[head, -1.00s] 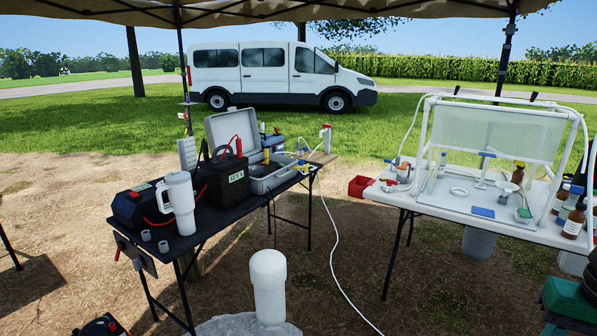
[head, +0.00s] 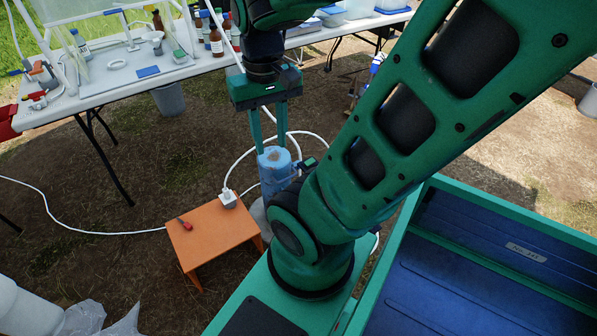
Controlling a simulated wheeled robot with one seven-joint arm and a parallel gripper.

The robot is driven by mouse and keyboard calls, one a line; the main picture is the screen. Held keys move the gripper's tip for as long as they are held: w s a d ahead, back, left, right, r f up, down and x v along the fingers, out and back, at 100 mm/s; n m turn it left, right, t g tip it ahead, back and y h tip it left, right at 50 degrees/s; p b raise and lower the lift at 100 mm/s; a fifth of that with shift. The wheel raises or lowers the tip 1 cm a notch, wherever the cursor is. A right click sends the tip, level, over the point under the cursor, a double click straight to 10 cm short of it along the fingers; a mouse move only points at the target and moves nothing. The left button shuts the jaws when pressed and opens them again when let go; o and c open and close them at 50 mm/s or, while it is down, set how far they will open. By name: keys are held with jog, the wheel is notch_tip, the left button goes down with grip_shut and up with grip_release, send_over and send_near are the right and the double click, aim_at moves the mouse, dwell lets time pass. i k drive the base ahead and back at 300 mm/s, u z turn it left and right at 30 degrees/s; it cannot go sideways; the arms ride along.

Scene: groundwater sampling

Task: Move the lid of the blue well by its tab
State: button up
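The blue well (head: 276,183) is a short upright pipe standing left of my arm's base. Its round top (head: 273,157) looks like a lid in place, with a tan patch on it; I cannot make out the tab. My gripper (head: 271,148) points down, its two green fingers apart with a clear gap between them. The fingertips are at the far edge of the well's top in the picture; I cannot tell whether they touch it. Nothing shows between the fingers. My arm hides part of the well's lower right side.
A small dark device (head: 306,164) is beside the well. A white hose (head: 75,232) crosses the ground. A white table (head: 100,97) with bottles stands behind.

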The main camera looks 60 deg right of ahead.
aim_at(275, 166)
jog(key=z, duration=1.25)
